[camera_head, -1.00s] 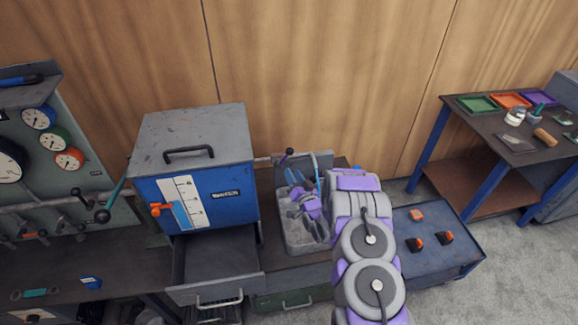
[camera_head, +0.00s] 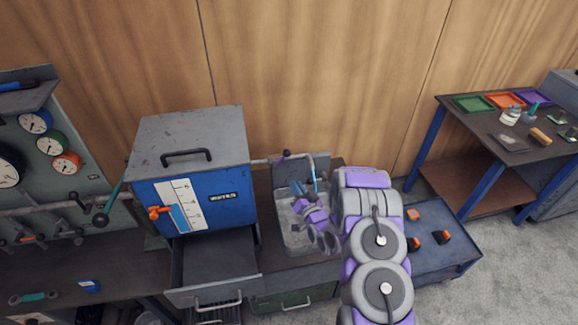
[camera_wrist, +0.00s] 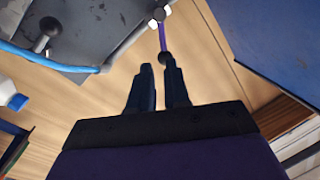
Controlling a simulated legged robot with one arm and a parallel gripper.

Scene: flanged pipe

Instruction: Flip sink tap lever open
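The sink (camera_head: 291,238) is a grey basin with a tall back panel, right of the blue cabinet. Its tap lever (camera_head: 286,154), purple with a dark ball end, shows at the upper left of that panel. The lever (camera_wrist: 163,38) also shows in the wrist view, its ball just in front of my fingertips. My gripper (camera_head: 298,187) is over the basin, fingers pointing up towards the tap. In the wrist view my gripper (camera_wrist: 157,64) has its dark fingers apart, with a narrow gap. The ball is nearer the right fingertip; contact cannot be told.
The blue cabinet (camera_head: 222,197), with an open drawer (camera_head: 215,265) below, stands close to the left. A curved blue tube (camera_wrist: 50,63) lies left of the fingers in the wrist view. A blue cart (camera_head: 440,265) with orange-black items stands right of the sink.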

